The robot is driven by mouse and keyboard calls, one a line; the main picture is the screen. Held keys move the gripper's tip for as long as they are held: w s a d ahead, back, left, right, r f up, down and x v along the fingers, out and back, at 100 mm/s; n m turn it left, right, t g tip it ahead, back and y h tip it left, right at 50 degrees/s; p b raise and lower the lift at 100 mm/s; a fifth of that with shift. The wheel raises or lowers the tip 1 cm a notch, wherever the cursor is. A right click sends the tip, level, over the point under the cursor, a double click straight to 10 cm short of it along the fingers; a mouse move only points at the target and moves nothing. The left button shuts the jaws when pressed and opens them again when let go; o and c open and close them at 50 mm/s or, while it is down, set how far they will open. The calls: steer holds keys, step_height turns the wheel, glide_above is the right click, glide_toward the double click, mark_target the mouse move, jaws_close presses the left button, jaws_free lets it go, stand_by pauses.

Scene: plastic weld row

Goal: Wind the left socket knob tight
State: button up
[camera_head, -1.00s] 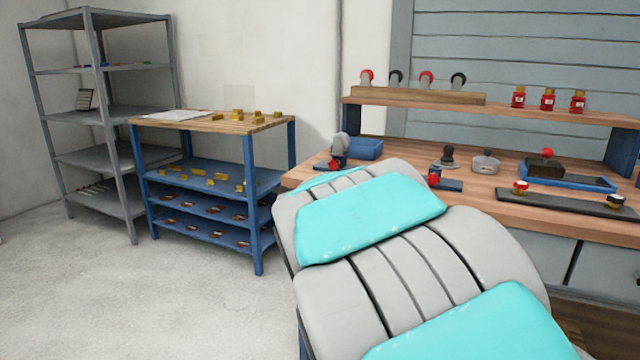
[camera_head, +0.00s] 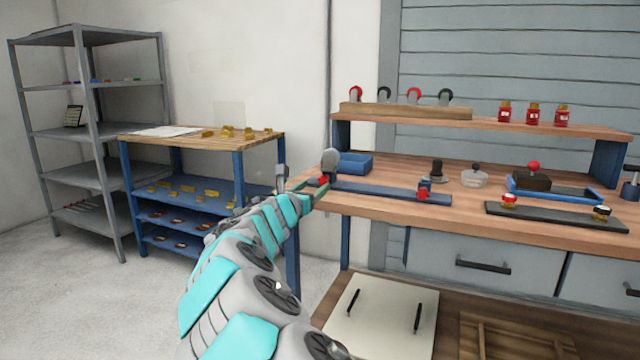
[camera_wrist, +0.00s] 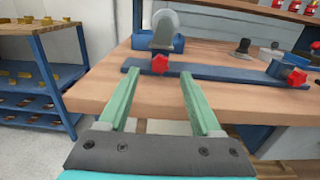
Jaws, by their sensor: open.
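The left socket knob is a red star-shaped knob (camera_head: 322,181) on the front of the left end of a blue bar (camera_head: 375,189), at the bench's left edge. It also shows in the wrist view (camera_wrist: 160,64), centred between the fingertips. A grey rounded piece (camera_wrist: 165,27) stands upright just behind it. A second red knob (camera_wrist: 296,78) sits at the bar's right end. My gripper (camera_wrist: 160,74) is open, with its two green fingers pointing at the left knob and nothing held. The knob appears beyond the fingertips; whether they touch it is unclear.
A blue bin (camera_head: 355,163) stands behind the bar. A black fixture (camera_head: 555,216) with knobs lies to the right. A blue shelf table (camera_head: 240,190) stands left of the bench. The bench's wooden front edge (camera_wrist: 92,100) runs below my fingers.

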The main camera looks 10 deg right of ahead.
mark_target(323, 181)
steer(key=shift+x, duration=2.45)
steer(key=shift+c, duration=0.3)
jaws_close()
